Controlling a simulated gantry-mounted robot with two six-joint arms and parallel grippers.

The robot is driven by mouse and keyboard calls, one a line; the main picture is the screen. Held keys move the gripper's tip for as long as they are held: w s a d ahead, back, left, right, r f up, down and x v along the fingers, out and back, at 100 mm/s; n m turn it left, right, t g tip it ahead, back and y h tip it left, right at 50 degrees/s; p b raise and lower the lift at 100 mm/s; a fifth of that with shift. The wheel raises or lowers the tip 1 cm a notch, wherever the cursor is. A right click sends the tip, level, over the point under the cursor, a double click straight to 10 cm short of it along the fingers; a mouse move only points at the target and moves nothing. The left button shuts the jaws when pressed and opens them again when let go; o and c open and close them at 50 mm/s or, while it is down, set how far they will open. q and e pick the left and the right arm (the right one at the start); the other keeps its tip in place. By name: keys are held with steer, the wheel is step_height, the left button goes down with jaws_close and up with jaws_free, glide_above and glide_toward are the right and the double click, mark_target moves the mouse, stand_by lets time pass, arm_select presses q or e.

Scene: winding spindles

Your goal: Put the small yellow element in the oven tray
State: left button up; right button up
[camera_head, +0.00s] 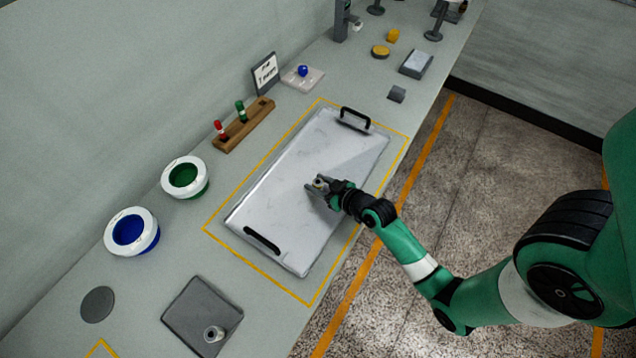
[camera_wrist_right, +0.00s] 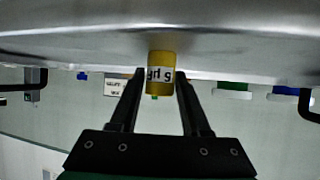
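The small yellow element (camera_wrist_right: 161,80) is a short cylinder with a white band printed with "5" and more characters. It sits between the fingers of my right gripper (camera_wrist_right: 160,88), which is shut on it. The tray is a flat grey metal sheet with black handles at both ends. Whether the element touches the tray cannot be told. My left gripper is not in view.
A yellow outline (camera_head: 262,271) surrounds the tray. Green (camera_head: 185,175) and blue (camera_head: 130,229) bowls with white rims stand left of it. A wooden rack (camera_head: 243,126) holds red and green pieces behind it. A dark plate (camera_head: 190,315) lies in front. Most of the tray is bare.

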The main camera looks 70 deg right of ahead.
steer(key=shift+o, duration=1.2)
steer(key=shift+r, duration=0.2)
steer(key=p+v, duration=0.2)
steer(key=v, duration=1)
steer(key=shift+p, duration=0.35)
steer(key=shift+f, duration=0.1)
steer(key=shift+w, duration=0.1)
